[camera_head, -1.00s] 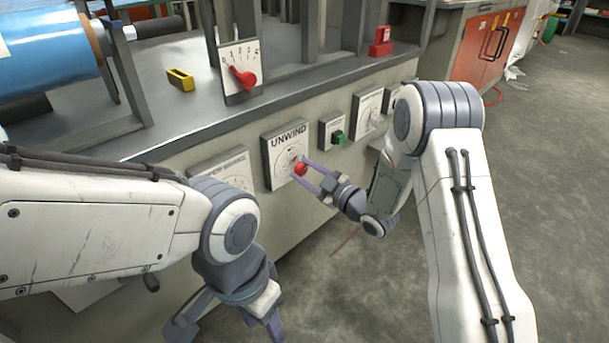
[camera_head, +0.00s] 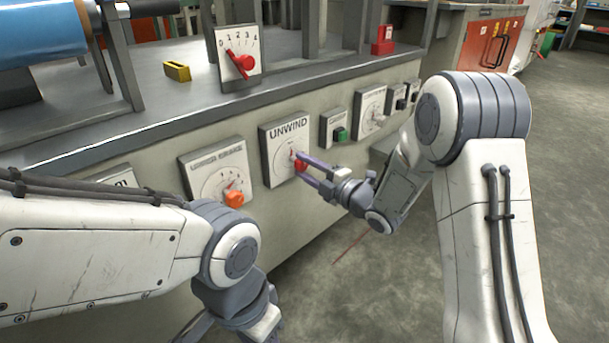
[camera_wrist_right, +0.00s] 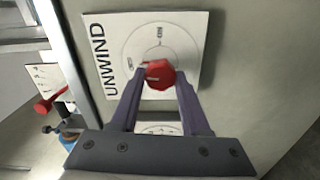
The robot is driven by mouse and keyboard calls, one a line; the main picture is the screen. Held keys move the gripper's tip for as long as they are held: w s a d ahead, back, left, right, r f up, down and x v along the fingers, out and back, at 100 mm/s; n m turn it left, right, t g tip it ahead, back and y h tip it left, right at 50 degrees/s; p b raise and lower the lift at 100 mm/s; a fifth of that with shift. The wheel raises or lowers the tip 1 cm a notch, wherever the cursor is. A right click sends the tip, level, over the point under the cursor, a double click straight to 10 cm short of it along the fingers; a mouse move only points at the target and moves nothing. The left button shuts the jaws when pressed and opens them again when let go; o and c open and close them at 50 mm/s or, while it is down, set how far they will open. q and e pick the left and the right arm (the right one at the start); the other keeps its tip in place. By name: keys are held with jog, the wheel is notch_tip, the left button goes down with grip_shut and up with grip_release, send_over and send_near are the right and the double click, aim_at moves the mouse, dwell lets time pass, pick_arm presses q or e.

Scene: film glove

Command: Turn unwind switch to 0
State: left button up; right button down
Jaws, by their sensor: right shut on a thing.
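The unwind panel (camera_head: 270,160) is a pale plate marked UNWIND on the machine's front, and it also shows in the right wrist view (camera_wrist_right: 187,24). Its red switch knob (camera_wrist_right: 158,75) sits on a round dial and is partly hidden by my fingers in the head view (camera_head: 300,166). My right gripper (camera_head: 302,168) is shut on this knob, with one purple finger on each side in the right wrist view (camera_wrist_right: 158,84). I cannot tell the exact pointer position. My left gripper is low in the head view, largely cut off, and its fingers are unclear.
A panel with an orange knob (camera_head: 234,198) is left of the unwind panel. A green switch (camera_head: 340,134) and another dial panel (camera_head: 369,110) are to the right. A red lever dial (camera_head: 240,62) and a yellow block (camera_head: 177,70) are on the ledge above. Floor at right is clear.

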jog(key=shift+f+n+b, duration=0.15)
jog(key=shift+n+b, duration=0.3)
jog(key=shift+n, duration=0.25)
jog(key=shift+c, duration=1.9)
grip_release()
jog(key=shift+s+d, duration=0.1)
